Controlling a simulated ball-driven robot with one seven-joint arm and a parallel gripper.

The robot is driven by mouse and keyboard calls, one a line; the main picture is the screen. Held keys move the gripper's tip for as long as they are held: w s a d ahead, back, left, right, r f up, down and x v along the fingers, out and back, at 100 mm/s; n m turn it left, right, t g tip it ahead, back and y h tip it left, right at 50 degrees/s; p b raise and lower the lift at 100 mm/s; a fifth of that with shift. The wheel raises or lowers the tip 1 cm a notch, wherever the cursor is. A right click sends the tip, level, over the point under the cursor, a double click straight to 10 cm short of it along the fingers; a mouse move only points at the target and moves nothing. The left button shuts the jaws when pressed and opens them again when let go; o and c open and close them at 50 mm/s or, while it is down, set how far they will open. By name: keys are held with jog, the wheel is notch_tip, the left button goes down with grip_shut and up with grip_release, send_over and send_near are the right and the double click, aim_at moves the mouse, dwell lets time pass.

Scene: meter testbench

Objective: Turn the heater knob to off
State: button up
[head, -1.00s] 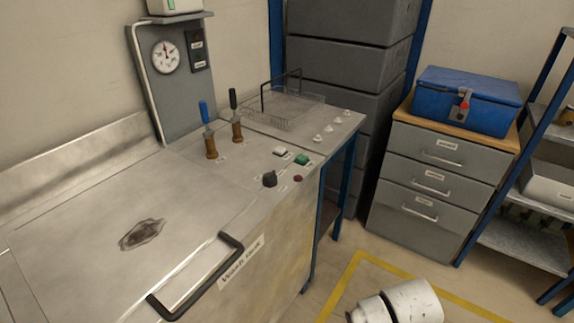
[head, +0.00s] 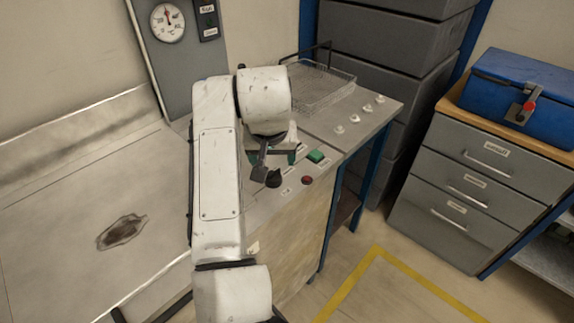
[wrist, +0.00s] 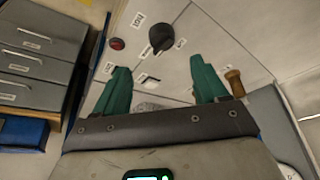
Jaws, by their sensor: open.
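The heater knob (head: 273,178) is a small black round knob on the grey bench top, with the tip of my gripper just above and beside it. In the wrist view the knob (wrist: 162,38) stands beyond the fingertips, roughly centred between them and apart from them. Labels lie around it. My gripper (wrist: 160,64) has two green fingers spread apart with nothing between them. In the head view my gripper (head: 272,158) is partly hidden by my wrist.
A red button (head: 307,180) and a green switch (head: 316,156) sit close to the knob. A brown valve handle (wrist: 235,82) stands beside one finger. A wire basket (head: 318,85) is behind. Drawers with a blue toolbox (head: 520,95) stand at the right.

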aim_at(273, 173)
jog(key=x, duration=1)
jog(key=shift+w+a+f, duration=0.15)
jog(key=shift+w+a, duration=0.1)
jog(key=c, duration=1)
